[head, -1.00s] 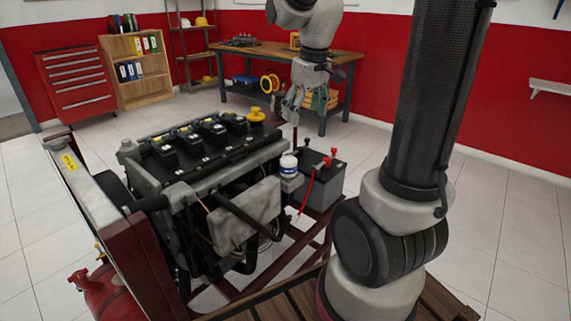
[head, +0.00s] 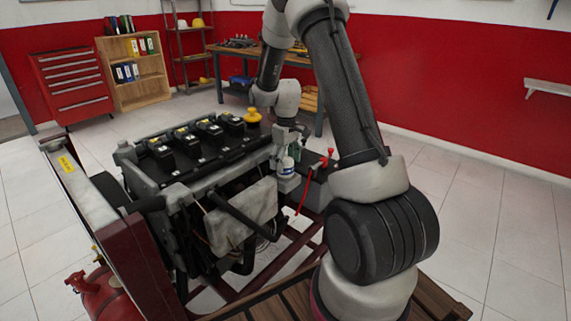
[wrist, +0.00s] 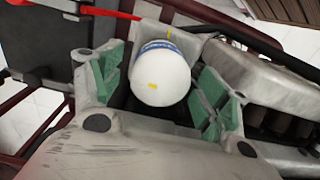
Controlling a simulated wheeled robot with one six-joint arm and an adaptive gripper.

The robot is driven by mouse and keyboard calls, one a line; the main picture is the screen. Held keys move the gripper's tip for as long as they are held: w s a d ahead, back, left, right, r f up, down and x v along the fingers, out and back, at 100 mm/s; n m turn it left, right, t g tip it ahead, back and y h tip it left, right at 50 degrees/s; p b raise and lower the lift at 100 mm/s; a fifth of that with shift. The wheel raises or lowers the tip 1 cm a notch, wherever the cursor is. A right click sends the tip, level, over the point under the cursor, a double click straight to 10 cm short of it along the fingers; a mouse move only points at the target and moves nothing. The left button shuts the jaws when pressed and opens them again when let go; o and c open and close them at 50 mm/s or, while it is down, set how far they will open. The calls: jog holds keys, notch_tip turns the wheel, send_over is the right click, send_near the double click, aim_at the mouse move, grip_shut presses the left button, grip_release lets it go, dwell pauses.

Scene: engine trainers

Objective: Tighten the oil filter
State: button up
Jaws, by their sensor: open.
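The oil filter (head: 285,167) is a small white canister with a blue band, on the right end of the engine (head: 200,150). In the wrist view the oil filter (wrist: 160,75) shows its domed white end with a small yellow mark. My gripper (head: 287,152) is at the filter in the head view, partly hidden by my own arm. In the wrist view the green-padded fingers of my gripper (wrist: 157,88) stand open on either side of the filter. A gap shows on the left; on the right the finger is close, and I cannot tell whether it touches.
A battery (head: 318,188) with a red cable (head: 305,190) stands just right of the filter. In the wrist view the red cable (wrist: 95,11) runs behind the filter, and a grey metal cover (wrist: 265,85) lies close to the right finger. A red cylinder (head: 103,295) is at lower left.

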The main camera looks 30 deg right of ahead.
jog(key=shift+f, duration=0.6)
jog(key=shift+c, duration=0.4)
jog(key=c, duration=0.9)
jog(key=shift+c, duration=0.2)
jog(key=shift+m, duration=0.3)
jog(key=shift+r+m, duration=0.1)
jog(key=shift+m, duration=2.5)
